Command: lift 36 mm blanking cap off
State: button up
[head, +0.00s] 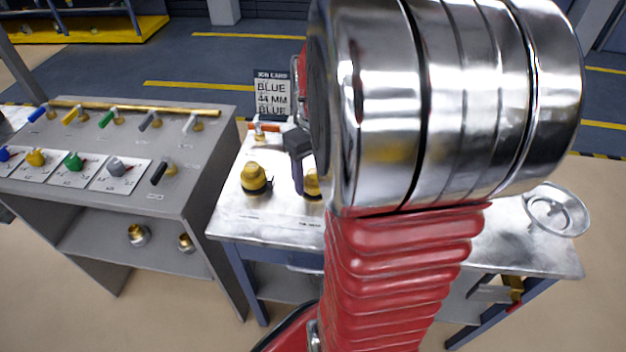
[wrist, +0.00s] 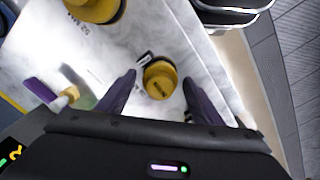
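A small yellow blanking cap (wrist: 160,80) sits on the bench top in the wrist view, with a small dark tab beside it. My gripper (wrist: 160,77) is open, with one dark purple finger on each side of this cap and gaps showing between. A larger yellow cap (wrist: 97,7) stands at the top left of the wrist view, beside a printed size label too small to read surely. In the head view one yellow cap (head: 254,177) is clear and another (head: 312,184) is partly hidden by my arm. I cannot read which is marked 36 mm.
A job card (head: 272,93) reading BLUE, 44 MM, BLUE stands at the bench's back. A grey panel (head: 150,198) with coloured valve levers is on the left. A round metal dish (head: 557,209) sits at the right end.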

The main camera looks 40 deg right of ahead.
jog(key=c, duration=0.9)
jog(key=shift+r, duration=0.15)
jog(key=shift+c, duration=0.2)
notch_tip(320, 180, up, 10)
jog(key=shift+f, duration=0.15)
dwell(0.3)
